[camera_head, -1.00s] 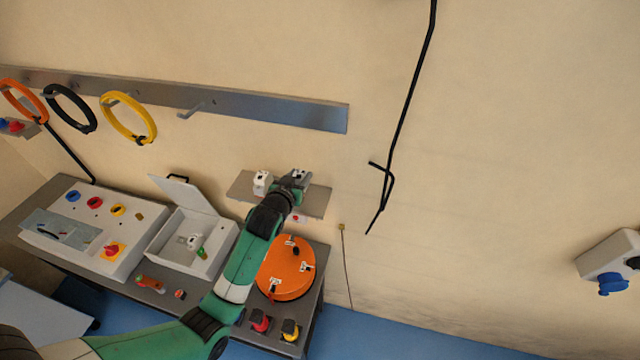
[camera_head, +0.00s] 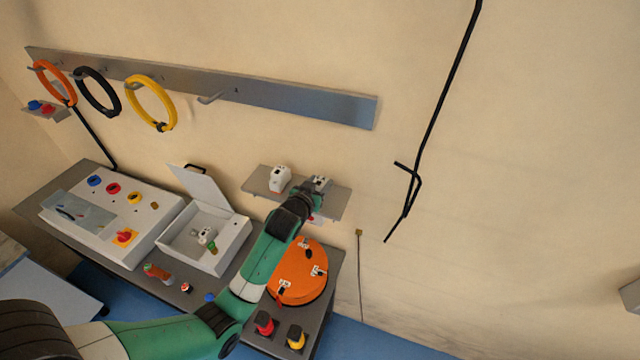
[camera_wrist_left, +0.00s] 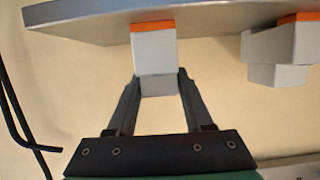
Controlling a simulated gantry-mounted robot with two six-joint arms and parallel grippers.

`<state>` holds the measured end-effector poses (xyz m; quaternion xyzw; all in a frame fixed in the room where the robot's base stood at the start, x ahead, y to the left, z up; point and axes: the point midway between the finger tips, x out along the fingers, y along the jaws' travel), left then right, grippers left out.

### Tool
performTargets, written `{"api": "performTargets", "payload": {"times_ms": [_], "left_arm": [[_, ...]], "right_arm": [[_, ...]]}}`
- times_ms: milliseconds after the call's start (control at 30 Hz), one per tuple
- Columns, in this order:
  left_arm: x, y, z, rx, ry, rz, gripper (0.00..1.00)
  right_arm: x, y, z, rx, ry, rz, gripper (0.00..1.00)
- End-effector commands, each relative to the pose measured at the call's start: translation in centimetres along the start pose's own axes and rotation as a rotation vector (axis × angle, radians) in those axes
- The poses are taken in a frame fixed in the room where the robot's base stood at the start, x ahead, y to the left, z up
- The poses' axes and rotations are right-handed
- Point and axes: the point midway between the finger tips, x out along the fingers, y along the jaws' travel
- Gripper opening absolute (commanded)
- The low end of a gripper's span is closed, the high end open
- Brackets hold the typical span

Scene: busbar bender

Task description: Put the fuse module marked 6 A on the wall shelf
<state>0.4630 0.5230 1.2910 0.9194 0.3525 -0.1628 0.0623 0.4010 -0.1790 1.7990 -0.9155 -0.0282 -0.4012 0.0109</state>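The wall shelf (camera_head: 262,187) is a grey plate on the beige wall above the bench. A white fuse module (camera_head: 280,178) stands on its left part. My left gripper (camera_head: 318,186) is at the shelf's right part. In the left wrist view, its fingers (camera_wrist_left: 160,82) are shut on a pale grey module (camera_wrist_left: 154,52) with an orange end. That orange end meets the shelf (camera_wrist_left: 90,22), or is very close to it. Another module (camera_wrist_left: 278,48) is beside it, apart from the fingers. No 6 A marking is readable. My right gripper is not in view.
Below are an orange round disc (camera_head: 300,285) with small modules, an open white box (camera_head: 235,240) with a module inside, and a control panel (camera_head: 140,225). A metal rail (camera_head: 260,103) with coloured rings runs above the shelf. A black cable (camera_head: 440,115) hangs to the right.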

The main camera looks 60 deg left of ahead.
Motion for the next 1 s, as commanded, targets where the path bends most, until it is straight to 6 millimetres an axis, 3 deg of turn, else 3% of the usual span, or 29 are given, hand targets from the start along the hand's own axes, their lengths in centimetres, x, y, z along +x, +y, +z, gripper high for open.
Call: {"api": "performTargets", "payload": {"times_ms": [33,100,533,667,833,1000], "left_arm": [[0.0,0.0,0.0,0.0,0.0,0.0,0.63],[0.0,0.0,0.0,0.0,0.0,0.0,0.75],[-1.0,0.1,-0.4,0.0,0.002,0.001,0.75],[-3.3,0.1,-0.3,0.0,0.002,0.002,0.75],[-8.1,0.1,-1.0,0.002,-0.002,0.002,0.75],[-11.1,0.1,-0.7,0.002,-0.001,0.001,0.75]], "right_arm": [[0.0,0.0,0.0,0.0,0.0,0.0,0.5],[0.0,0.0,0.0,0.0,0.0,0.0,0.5],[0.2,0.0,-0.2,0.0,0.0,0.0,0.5],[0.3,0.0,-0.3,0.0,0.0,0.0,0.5],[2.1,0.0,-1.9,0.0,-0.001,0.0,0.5],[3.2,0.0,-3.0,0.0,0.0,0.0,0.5]]}}
